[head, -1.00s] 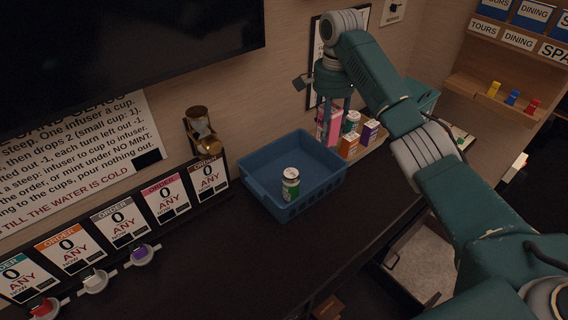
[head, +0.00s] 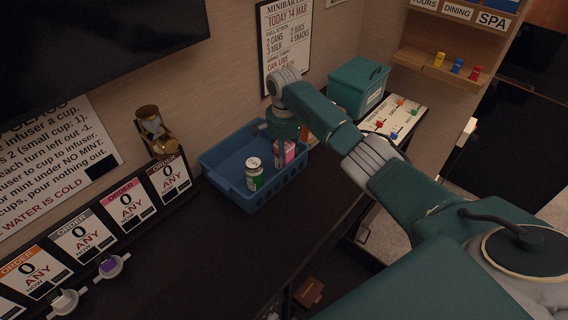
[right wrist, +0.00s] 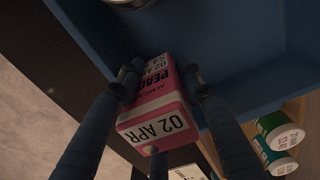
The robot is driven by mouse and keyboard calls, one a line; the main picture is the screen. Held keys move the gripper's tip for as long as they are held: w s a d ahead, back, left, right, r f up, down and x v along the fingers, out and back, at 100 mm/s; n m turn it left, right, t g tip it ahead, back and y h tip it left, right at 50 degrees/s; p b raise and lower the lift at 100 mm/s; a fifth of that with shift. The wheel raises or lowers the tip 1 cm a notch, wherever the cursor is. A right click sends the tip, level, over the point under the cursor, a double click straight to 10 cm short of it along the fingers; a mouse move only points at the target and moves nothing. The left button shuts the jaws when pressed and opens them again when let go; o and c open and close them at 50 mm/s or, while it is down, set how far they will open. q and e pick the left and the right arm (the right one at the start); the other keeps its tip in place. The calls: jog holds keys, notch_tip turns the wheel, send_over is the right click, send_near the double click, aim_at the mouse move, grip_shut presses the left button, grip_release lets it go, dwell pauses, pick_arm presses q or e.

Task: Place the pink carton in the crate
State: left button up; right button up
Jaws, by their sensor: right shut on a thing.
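The pink carton (head: 284,154) is at the right part of the blue crate (head: 222,188), within its outline in the head view. My right gripper (head: 286,140) is shut on it from above, its fingers mostly hidden behind the arm. In the right wrist view the carton (right wrist: 154,100) sits between the two fingers (right wrist: 160,84), with "PEACH" and "02 APR" printed on it. The blue crate floor (right wrist: 240,50) lies beyond it. I cannot tell whether the carton touches the floor. My left gripper is not in view.
A green and white can (head: 254,176) stands in the crate, left of the carton. A teal bin (head: 357,88) and a board with coloured pegs (head: 396,117) are at the back right. Order cards line the wall at left. The dark counter in front of the crate is clear.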

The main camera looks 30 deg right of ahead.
aim_at(289, 146)
jog(key=shift+f, duration=1.2)
jog(key=shift+f, duration=0.15)
jog(key=o, duration=1.1)
jog(key=shift+c, duration=0.2)
notch_tip(289, 146, up, 12)
jog(key=shift+r, duration=0.2)
jog(key=shift+s+f, duration=0.1)
jog(key=shift+f, duration=0.05)
